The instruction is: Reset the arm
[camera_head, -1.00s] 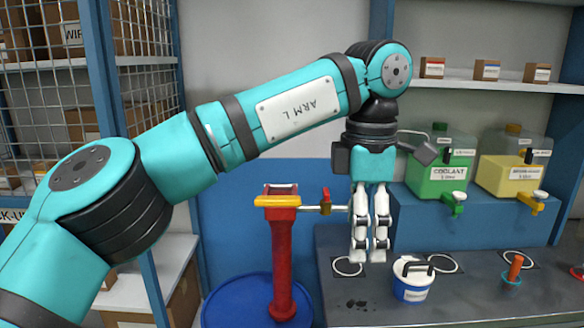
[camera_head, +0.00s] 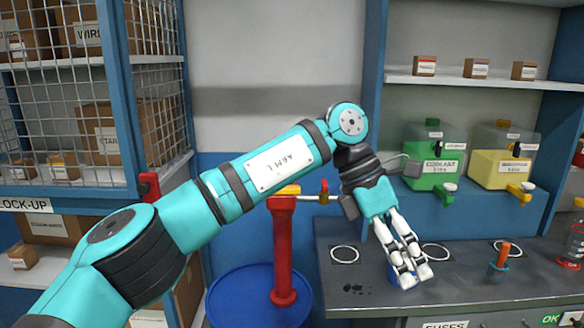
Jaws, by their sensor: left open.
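My left arm comes in from the left, marked "ARM L". My left gripper (camera_head: 411,279) points down and to the right over the dark bench top (camera_head: 350,304). Its two white fingers are open, with a small gap between the tips. A blue and white bucket (camera_head: 394,280) is mostly hidden behind the fingers. I cannot tell whether the fingers touch it. My right gripper is not in view.
A red pump post (camera_head: 283,255) stands on a blue drum (camera_head: 240,298) left of the bench. A green coolant tank (camera_head: 435,160) and a yellow tank (camera_head: 499,160) stand at the back. An orange-handled thing (camera_head: 501,258) stands right of my gripper. A wire-mesh shelf (camera_head: 160,82) is at left.

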